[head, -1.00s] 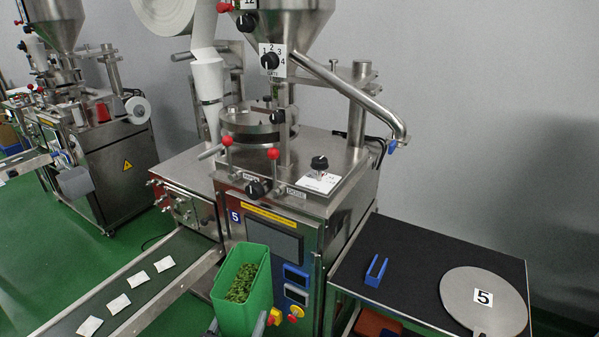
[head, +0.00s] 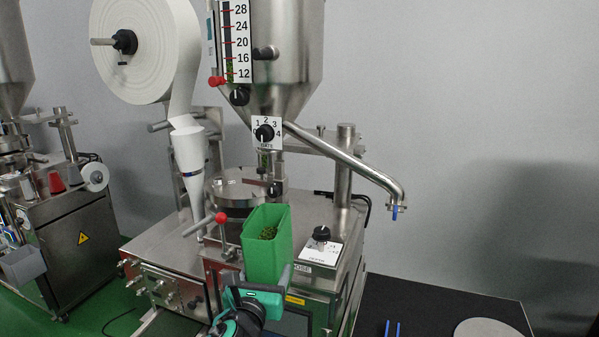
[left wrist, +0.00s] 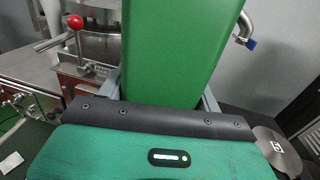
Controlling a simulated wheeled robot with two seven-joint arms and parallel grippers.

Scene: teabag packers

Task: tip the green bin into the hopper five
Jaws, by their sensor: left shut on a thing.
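The green bin (head: 267,247) is upright in front of the machine in the head view, with green leaf inside. My left gripper (head: 255,290) is shut on the green bin from below and in front. In the left wrist view the bin (left wrist: 170,50) fills the middle, between the finger sides. The steel hopper (head: 285,60) of the near machine stands above and behind the bin, its top cut off by the frame. A level scale (head: 237,40) on it shows green up to a little above 12. My right gripper is not in view.
A white paper roll (head: 140,50) hangs left of the hopper. A steel pipe (head: 345,160) slopes down to the right. A red-knobbed lever (head: 215,222) is just left of the bin. A black table (head: 430,305) holds a round lid (head: 487,328). A second machine stands at far left.

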